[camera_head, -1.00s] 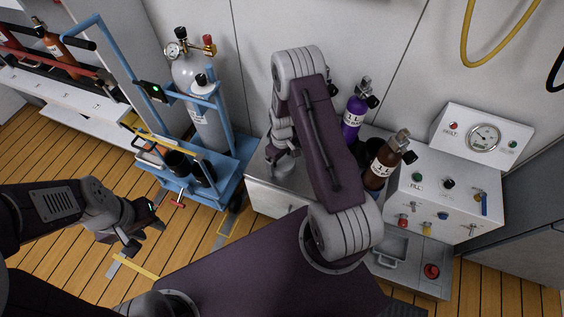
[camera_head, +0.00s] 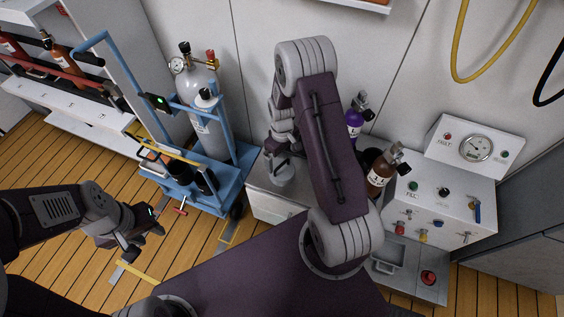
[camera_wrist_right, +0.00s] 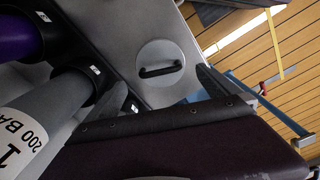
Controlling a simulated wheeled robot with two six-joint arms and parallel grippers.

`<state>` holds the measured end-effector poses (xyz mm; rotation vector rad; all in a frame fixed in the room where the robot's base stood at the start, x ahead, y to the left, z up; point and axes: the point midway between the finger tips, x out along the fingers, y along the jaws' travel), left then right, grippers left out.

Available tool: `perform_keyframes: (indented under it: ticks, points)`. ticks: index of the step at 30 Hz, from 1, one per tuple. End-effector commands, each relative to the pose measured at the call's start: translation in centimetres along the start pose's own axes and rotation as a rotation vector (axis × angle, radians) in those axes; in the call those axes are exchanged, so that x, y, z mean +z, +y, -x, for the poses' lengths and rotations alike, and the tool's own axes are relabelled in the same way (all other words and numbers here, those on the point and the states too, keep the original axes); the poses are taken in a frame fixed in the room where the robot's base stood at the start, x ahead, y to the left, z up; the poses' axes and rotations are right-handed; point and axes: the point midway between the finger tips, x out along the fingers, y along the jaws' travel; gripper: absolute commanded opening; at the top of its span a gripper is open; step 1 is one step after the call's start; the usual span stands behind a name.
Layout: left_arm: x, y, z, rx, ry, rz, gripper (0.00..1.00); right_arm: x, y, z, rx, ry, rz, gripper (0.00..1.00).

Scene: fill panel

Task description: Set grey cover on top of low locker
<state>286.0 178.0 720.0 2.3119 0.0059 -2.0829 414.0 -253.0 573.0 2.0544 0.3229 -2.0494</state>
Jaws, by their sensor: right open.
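The grey cover (camera_wrist_right: 160,66) is a round disc with a black bar handle. It lies flat on the pale top of the low locker (camera_wrist_right: 118,28) in the right wrist view. In the head view the cover (camera_head: 283,174) shows partly under my right gripper (camera_head: 279,150). My right gripper is open, its two fingers apart in the right wrist view (camera_wrist_right: 165,93), with the cover beyond the tips and nothing held. The locker (camera_head: 262,203) is partly hidden by my right arm. My left gripper (camera_head: 143,237) is over the floor at left, away from the cover, with no object visible in it.
A white control panel (camera_head: 440,200) with knobs is further right. A blue cart (camera_head: 222,188) with a grey cylinder (camera_head: 207,125) stands left.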

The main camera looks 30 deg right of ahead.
Motion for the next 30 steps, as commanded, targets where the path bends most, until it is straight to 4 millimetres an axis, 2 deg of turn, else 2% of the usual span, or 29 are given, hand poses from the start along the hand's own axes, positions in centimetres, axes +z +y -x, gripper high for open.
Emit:
perform_keyframes:
  ticks: [1,3,11,13,16,18,21,25,30]
  points:
    - [-0.1,0.0,0.6,0.000,0.000,0.000,0.36,0.0,0.0,1.2,0.001,0.001,0.000,1.00]
    - [-0.1,0.0,0.8,0.000,0.000,0.000,0.36,0.0,0.0,2.0,0.000,0.000,0.000,1.00]
    - [-0.1,0.0,0.9,0.000,0.000,0.000,0.36,0.1,-0.3,3.2,0.000,0.001,-0.006,1.00]
    - [-0.1,0.0,0.9,0.000,0.000,0.000,0.36,0.5,-1.4,5.2,0.005,0.015,-0.034,1.00]
    - [-0.1,0.0,0.9,0.000,0.000,0.000,0.36,2.3,-4.5,9.6,0.011,0.045,-0.118,1.00]
    - [-0.1,0.0,0.9,0.000,0.000,0.000,0.36,4.3,-6.7,12.2,0.010,0.065,-0.184,1.00]
    - [-0.1,0.0,0.9,0.000,0.000,0.000,0.36,7.1,-9.2,14.4,0.005,0.087,-0.263,1.00]
    - [-0.1,0.0,0.9,0.000,0.000,0.000,0.36,9.4,-10.9,15.6,-0.001,0.102,-0.325,1.00]
    - [-0.1,0.0,0.9,0.000,0.000,0.000,0.36,9.9,-11.1,15.7,-0.003,0.103,-0.339,1.00]
